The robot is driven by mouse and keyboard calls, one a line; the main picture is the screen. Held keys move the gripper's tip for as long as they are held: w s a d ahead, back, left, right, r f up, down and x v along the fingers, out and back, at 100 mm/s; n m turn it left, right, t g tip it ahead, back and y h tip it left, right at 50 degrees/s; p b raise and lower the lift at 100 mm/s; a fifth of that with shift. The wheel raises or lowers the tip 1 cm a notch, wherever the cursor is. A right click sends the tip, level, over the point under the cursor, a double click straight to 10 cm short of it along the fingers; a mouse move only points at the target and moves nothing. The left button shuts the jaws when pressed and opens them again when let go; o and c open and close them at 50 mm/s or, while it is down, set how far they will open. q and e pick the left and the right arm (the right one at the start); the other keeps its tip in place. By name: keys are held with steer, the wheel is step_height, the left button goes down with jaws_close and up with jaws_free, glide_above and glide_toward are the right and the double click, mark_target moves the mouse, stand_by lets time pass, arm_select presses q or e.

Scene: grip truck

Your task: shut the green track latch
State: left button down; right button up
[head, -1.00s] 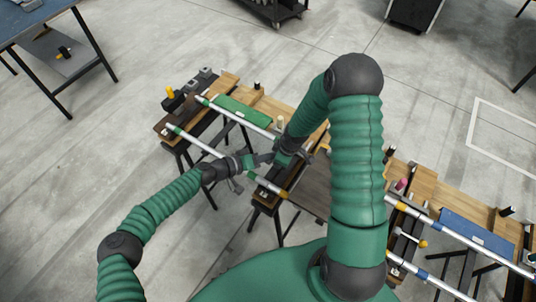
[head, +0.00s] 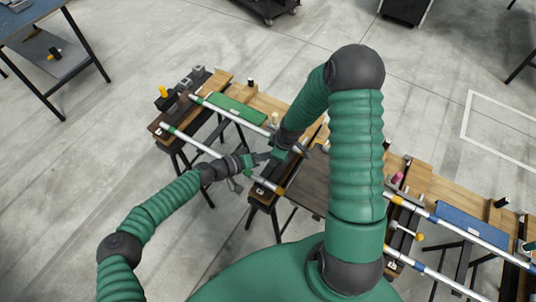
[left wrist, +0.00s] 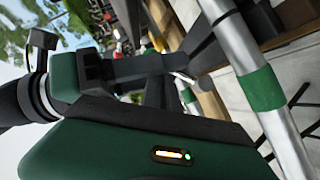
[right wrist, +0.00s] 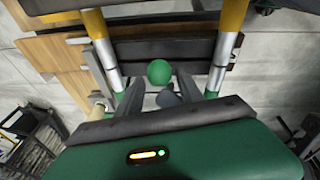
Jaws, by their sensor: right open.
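The green track has two silver rails with green bands (head: 188,135) and a green plate (head: 236,109). The latch's green ball knob (right wrist: 159,72) shows in the right wrist view, between the two fingers of my right gripper (right wrist: 165,95). The fingers are apart, and I cannot tell whether they touch the knob. In the head view my right gripper (head: 289,147) is at the track's near end, partly hidden by its own arm. My left gripper (head: 262,158) is beside it at the near rail. A green-banded rail (left wrist: 262,88) runs close by in the left wrist view; the left jaw opening is unclear.
A dark plate (head: 308,188) lies between the green track and a blue track (head: 470,226) at the right. Wooden benches on dark trestles carry both. A blue table (head: 28,38) stands at the far left. The floor between is clear.

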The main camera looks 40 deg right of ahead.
steer(key=v, duration=0.6)
steer(key=shift+s+d+r, duration=0.1)
steer(key=shift+d+r, duration=0.05)
steer(key=s+a+r+m+b, duration=0.1)
steer(key=s+a+r+m, duration=0.2)
steer(key=a, duration=0.4)
steer(key=s+a+r+m, duration=0.3)
steer(key=s+a+r, duration=0.2)
steer(key=a, duration=0.3)
steer(key=shift+s+r+b, duration=0.2)
steer(key=shift+s+b, duration=0.15)
steer(key=shift+s, duration=0.15)
